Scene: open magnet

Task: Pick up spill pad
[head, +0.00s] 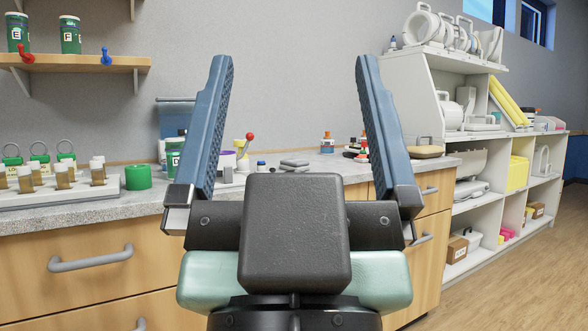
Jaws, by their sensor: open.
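My gripper (292,65) is raised in front of the camera, with its two blue fingers wide apart and nothing between them. Nothing in view is clearly marked as the spill pad. A tan, flat, pad-like object (425,151) lies at the right end of the counter, beyond and right of my gripper. Grey flat pieces (295,163) lie on the counter beyond the gripper, seen between the fingers. Yellow slabs (508,103) lean on the upper shelf at the right. My gripper touches none of these, and its body hides part of the counter.
The counter (110,208) with drawers spans the left and middle. A rack of vials (60,180) and a green cylinder (138,177) stand at its left. A wall shelf (80,63) holds green jars. White shelving (436,112) stands right. Floor (540,270) is clear at lower right.

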